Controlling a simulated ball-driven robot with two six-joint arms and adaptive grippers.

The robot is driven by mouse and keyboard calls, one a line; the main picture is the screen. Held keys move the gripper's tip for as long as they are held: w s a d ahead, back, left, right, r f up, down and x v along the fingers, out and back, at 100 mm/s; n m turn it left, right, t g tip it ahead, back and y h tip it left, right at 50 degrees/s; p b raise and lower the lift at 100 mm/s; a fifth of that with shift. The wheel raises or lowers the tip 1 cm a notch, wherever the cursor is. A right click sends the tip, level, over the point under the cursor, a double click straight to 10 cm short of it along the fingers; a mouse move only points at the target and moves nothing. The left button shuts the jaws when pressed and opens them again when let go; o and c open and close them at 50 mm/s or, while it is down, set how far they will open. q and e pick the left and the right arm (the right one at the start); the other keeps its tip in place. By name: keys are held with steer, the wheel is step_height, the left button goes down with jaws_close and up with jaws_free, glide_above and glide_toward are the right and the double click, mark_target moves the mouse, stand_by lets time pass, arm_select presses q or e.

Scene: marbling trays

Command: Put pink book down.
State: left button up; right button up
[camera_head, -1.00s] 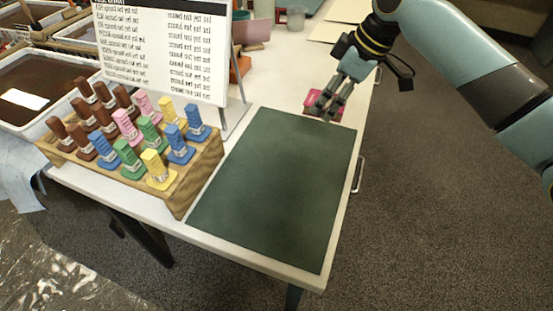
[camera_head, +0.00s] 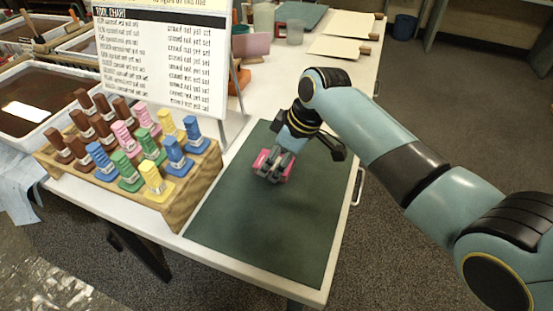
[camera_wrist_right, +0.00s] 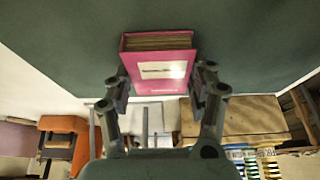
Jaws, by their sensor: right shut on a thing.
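The pink book (camera_head: 287,166) is in my right gripper (camera_head: 272,172), over the upper part of the dark green mat (camera_head: 265,225). In the right wrist view the book (camera_wrist_right: 158,76) shows a pink cover with a pale label and page edges at the top. The fingers of my right gripper (camera_wrist_right: 158,92) are on both sides of it. The green mat (camera_wrist_right: 250,40) fills the background behind the book. I cannot tell whether the book touches the mat. My left gripper is not in view.
A wooden rack (camera_head: 185,208) with several coloured and brown blocks stands left of the mat. A white tool chart (camera_head: 160,60) stands behind the rack. Brown-filled trays (camera_head: 40,100) are at the far left. Most of the mat is bare.

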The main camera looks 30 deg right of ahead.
steer(key=o, duration=1.2)
